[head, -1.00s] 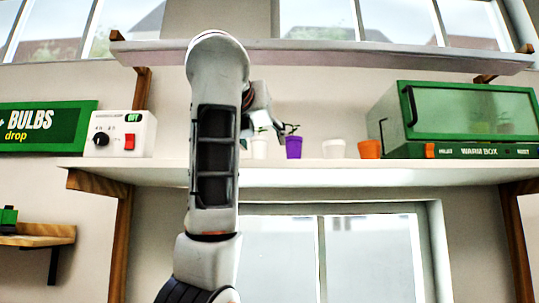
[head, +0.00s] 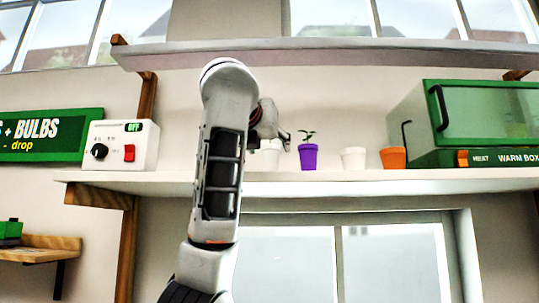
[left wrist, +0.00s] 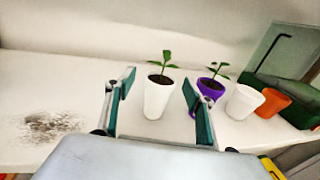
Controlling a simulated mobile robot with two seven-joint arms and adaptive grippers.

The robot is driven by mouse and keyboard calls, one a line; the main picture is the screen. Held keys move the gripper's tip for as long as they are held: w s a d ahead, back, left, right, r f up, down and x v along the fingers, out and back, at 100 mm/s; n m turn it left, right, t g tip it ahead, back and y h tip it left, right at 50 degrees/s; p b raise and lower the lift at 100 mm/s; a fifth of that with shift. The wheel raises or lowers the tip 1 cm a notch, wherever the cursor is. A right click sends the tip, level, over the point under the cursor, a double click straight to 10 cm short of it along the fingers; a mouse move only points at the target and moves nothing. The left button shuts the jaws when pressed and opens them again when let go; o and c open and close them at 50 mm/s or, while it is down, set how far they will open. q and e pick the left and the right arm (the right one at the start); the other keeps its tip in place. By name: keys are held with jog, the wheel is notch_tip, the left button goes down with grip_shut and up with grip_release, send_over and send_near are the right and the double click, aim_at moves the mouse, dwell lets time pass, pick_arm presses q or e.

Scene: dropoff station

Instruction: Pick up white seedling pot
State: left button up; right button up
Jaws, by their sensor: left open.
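The white seedling pot (left wrist: 157,98) stands upright on the shelf with a small green seedling in it. In the left wrist view it shows between the two fingers of my left gripper (left wrist: 158,84). The fingers are apart, and I see no contact with the pot; how deep it sits between them is hard to tell. In the head view the pot (head: 268,160) is partly hidden behind my left gripper (head: 272,132) and wrist, so its seedling does not show clearly there. My right gripper is not in view.
A purple pot (head: 309,157) with a seedling stands close to the right. Further right are a plain white pot (head: 354,160), an orange pot (head: 393,158) and the green warm box (head: 470,125). A control box (head: 120,145) is left. An upper shelf (head: 330,53) overhangs.

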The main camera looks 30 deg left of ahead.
pick_arm(q)
jog(key=shift+w, duration=0.35)
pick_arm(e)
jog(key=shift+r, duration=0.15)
pick_arm(q)
jog(key=shift+c, duration=0.5)
jog(key=c, duration=1.1)
notch_tip(320, 180, up, 13)
jog(key=p, duration=0.4)
notch_tip(320, 180, up, 5)
send_over(268, 145)
jog(key=shift+w+a+r, duration=0.1)
jog(key=shift+w+r, duration=0.1)
jog(key=shift+r, duration=0.3)
jog(key=shift+w+a+r, duration=0.1)
jog(key=shift+w+r, duration=0.05)
jog(key=shift+r, duration=0.35)
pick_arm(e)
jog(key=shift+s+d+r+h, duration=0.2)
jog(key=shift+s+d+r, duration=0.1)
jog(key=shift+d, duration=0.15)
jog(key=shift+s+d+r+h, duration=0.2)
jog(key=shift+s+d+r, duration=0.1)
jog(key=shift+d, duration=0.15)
